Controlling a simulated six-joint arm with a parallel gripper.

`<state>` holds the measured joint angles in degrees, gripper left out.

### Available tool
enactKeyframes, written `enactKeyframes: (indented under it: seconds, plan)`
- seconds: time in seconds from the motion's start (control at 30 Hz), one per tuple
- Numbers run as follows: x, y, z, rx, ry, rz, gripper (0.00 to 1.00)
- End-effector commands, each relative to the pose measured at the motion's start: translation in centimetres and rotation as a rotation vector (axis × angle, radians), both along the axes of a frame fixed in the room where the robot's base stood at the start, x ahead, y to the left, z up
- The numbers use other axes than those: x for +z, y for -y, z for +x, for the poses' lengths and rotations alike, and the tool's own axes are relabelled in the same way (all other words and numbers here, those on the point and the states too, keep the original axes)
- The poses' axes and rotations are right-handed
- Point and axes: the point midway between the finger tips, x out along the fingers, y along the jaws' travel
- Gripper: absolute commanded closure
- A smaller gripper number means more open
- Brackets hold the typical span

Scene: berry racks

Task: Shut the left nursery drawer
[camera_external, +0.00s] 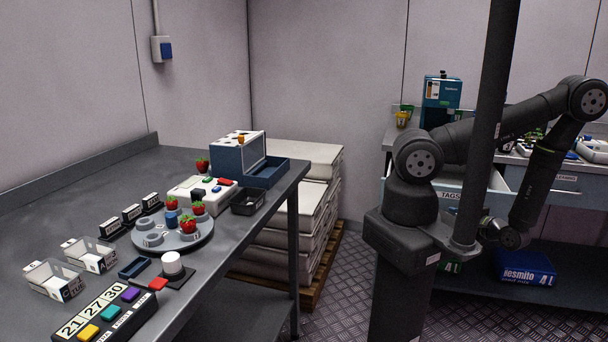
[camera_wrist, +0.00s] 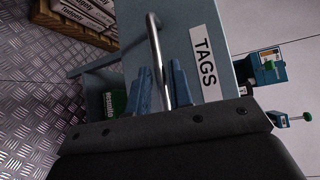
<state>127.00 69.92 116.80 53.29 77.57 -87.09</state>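The left nursery drawer is the one labelled TAGS (camera_external: 450,194), under the far bench at the right. It appears pulled out, with its front standing forward of the bench. In the wrist view its pale front with the TAGS label (camera_wrist: 205,62) fills the upper middle, and its metal bar handle (camera_wrist: 156,45) runs down toward my gripper. My gripper (camera_wrist: 161,78) has its two blue fingers on either side of the handle. Whether both fingers press on it I cannot tell. In the external view my gripper is mostly hidden behind the dark pole and my arm.
Another drawer (camera_external: 565,178) is at the right of the same bench. A blue box (camera_external: 525,267) lies on the shelf below. A blue device (camera_external: 441,92) stands on the bench. Stacked sacks (camera_external: 300,225) on a pallet stand left of my base. The left table (camera_external: 100,187) holds berries and trays.

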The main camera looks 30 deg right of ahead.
Motion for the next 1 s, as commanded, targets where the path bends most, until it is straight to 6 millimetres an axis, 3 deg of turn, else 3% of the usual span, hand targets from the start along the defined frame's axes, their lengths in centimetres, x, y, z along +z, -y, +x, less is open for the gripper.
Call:
enactKeyframes:
  seconds: [0.2, 0.57, 0.7, 1.0]
  plan:
    - [-0.3, 0.0, 2.0, 0.001, 0.0, 0.0, 0.8]
    - [-0.4, 0.0, 2.4, 0.0, 0.0, 0.0, 0.8]
    - [-0.4, 0.0, 2.4, 0.0, 0.0, 0.0, 1.0]
    - [-0.3, 0.1, 2.5, 0.0, 0.0, -0.001, 1.0]
